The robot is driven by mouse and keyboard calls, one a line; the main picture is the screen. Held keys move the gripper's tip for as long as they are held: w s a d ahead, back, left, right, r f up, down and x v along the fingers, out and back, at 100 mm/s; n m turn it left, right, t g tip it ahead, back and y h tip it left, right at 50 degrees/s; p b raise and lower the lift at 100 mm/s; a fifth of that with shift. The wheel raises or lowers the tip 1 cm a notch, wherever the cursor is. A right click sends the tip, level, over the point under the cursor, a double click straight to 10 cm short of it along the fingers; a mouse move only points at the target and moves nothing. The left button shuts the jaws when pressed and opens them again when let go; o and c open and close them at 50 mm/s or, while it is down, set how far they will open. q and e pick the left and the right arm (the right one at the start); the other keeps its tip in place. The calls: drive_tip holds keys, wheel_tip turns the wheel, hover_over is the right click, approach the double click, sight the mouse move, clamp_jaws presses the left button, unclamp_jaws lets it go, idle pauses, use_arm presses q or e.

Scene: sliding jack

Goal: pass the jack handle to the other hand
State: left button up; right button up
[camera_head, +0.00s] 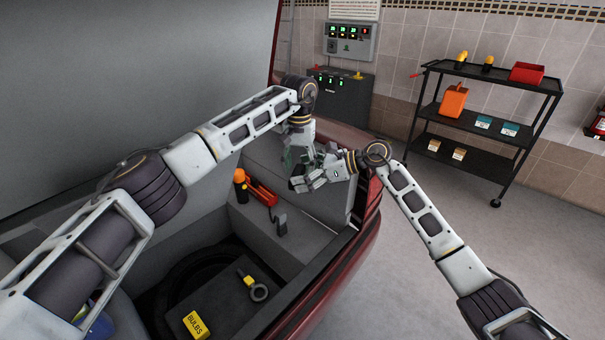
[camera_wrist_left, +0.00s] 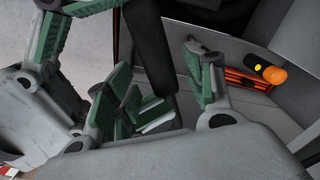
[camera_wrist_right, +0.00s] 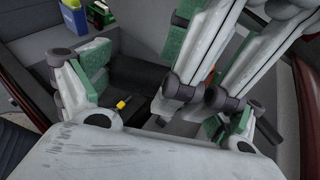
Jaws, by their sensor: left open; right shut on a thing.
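My two grippers meet above the open trunk. My left gripper (camera_head: 294,160) comes down from above with its green-padded fingers spread. My right gripper (camera_head: 312,181) reaches in from the right, close against it. In the left wrist view, a dark bar (camera_wrist_left: 152,45), which looks like the jack handle, stands between the left fingers. The right gripper's green fingers (camera_wrist_left: 128,103) are beside its lower end. The right gripper is shut on it, though the grip itself is largely hidden. In the head view I cannot make out the handle among the fingers.
An orange flashlight (camera_head: 240,186) and a red tool (camera_head: 262,193) lie on the trunk ledge below. A bulbs box (camera_head: 196,324) and a yellow-handled ring tool (camera_head: 257,291) lie in the trunk. The trunk edge (camera_head: 345,262) runs below my right arm. A black cart (camera_head: 480,140) stands back right.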

use_arm(q)
wheel_tip(320, 180, up, 12)
drive_tip(key=shift+f, duration=0.2)
idle(0.4)
idle(0.6)
